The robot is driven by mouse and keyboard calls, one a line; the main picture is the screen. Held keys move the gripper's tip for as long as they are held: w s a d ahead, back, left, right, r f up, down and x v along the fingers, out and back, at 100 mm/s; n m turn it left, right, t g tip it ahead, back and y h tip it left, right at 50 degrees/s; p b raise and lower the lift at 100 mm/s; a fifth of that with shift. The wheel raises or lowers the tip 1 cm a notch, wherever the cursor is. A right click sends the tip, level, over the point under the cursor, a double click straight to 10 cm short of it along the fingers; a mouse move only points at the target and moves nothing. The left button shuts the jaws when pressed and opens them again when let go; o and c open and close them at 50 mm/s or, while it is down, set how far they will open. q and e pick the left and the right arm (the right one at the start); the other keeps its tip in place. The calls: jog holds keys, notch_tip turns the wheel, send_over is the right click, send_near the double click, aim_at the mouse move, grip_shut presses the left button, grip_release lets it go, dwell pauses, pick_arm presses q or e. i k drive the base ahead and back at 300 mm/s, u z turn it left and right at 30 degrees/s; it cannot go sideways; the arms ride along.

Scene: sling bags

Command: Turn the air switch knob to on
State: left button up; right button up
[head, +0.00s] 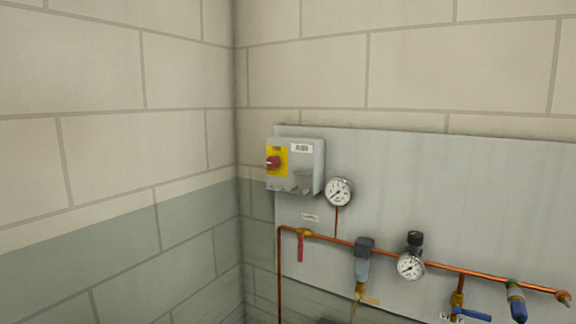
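The air switch is a grey box (307,172) mounted at the upper left corner of a grey wall panel, close to the room corner. Its red knob (273,163) sits on a yellow plate (279,154) on the left part of the box. The knob's pointing direction is too small to tell. A white label is on the box's upper right; its text is not clearly legible. Neither of my grippers shows in the head view.
On the grey panel (430,190) are a round gauge (339,191), a copper pipe (440,266), a red-handled valve (301,243), a filter unit (362,265), a second gauge (410,266) and a blue-handled valve (472,313). Block walls meet left of the panel.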

aim_at(272, 162)
jog(key=k, duration=0.35)
jog(key=u, duration=0.15)
jog(key=i, duration=1.1)
jog(key=z, duration=0.85)
